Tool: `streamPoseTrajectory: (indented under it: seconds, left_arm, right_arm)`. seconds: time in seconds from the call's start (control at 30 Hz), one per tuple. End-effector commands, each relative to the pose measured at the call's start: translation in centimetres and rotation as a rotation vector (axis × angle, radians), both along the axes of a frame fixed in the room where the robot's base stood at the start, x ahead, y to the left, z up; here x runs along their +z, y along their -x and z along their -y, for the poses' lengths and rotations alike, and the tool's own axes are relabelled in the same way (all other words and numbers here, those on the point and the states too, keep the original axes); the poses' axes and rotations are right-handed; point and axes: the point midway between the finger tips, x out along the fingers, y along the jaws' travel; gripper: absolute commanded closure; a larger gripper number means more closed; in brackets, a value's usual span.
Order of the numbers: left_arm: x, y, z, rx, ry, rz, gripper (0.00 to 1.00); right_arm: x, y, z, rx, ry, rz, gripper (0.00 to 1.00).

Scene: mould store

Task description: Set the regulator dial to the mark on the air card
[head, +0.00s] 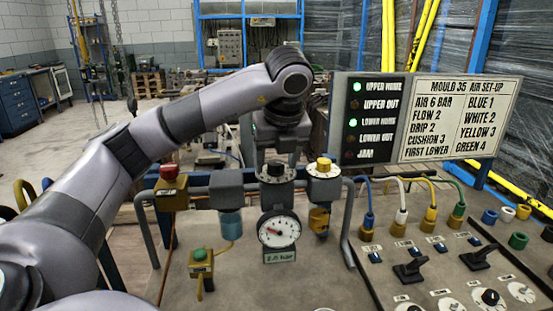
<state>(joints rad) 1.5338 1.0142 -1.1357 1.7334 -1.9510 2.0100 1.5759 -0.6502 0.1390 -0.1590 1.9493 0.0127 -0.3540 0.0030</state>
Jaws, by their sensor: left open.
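The air card (459,118), headed "MOULD 35 AIR SET-UP", stands at the upper right and reads "AIR 6 BAR". The regulator dial (276,174) is a black knob on a pale marked ring, on top of the grey pipe unit at centre. Below it, a round white gauge (279,230) has its red needle toward the left, and a green readout (280,256) appears to say 2.0 bar. My left gripper (275,158) is open, pointing down directly above the dial, with its fingers to either side of the knob's top. Contact cannot be told. My right gripper is not in view.
A yellow knob (323,167) stands close right of the dial. A red-and-yellow valve (172,186) is on the pipe to the left. A green button box (200,265) is on the bench in front. Coloured hoses and black levers (409,271) fill the right side.

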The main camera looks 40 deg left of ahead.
Motion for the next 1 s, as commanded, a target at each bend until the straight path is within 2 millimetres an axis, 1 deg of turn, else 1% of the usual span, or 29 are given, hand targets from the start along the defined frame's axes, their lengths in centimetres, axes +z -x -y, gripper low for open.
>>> streamPoseTrajectory:
  seconds: [0.03, 0.07, 0.1, 0.17, 0.2, 0.47, 0.63, 0.77, 1.0]
  left_arm:
    - [0.0, 0.0, 0.0, 0.000, 0.000, 0.000, 0.38]
    - [0.0, 0.0, 0.0, 0.000, 0.000, 0.000, 0.48]
    - [0.0, 0.0, 0.0, 0.000, 0.000, 0.000, 0.61]
    - [0.0, 0.0, 0.0, 0.000, 0.000, 0.000, 0.81]
    - [0.0, 0.0, 0.0, 0.000, 0.000, 0.000, 0.93]
    - [0.0, 0.0, 0.0, -0.014, -0.001, -0.001, 0.93]
    - [-0.1, 0.1, 0.0, -0.068, 0.000, -0.001, 0.93]
    - [-0.2, 0.1, -0.1, -0.147, -0.001, 0.000, 0.93]
    - [-0.2, 0.2, -0.2, -0.355, 0.001, 0.001, 0.93]
  right_arm:
    - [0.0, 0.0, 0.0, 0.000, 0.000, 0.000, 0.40]
    - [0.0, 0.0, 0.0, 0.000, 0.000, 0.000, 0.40]
    - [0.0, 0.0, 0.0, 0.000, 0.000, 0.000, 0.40]
    - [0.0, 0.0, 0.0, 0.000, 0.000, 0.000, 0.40]
    - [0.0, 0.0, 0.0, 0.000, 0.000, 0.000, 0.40]
    - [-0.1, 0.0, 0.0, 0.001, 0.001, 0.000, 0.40]
    - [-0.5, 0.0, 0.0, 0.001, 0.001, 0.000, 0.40]
    - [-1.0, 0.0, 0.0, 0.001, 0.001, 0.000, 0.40]
    - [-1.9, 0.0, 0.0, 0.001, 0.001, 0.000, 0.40]
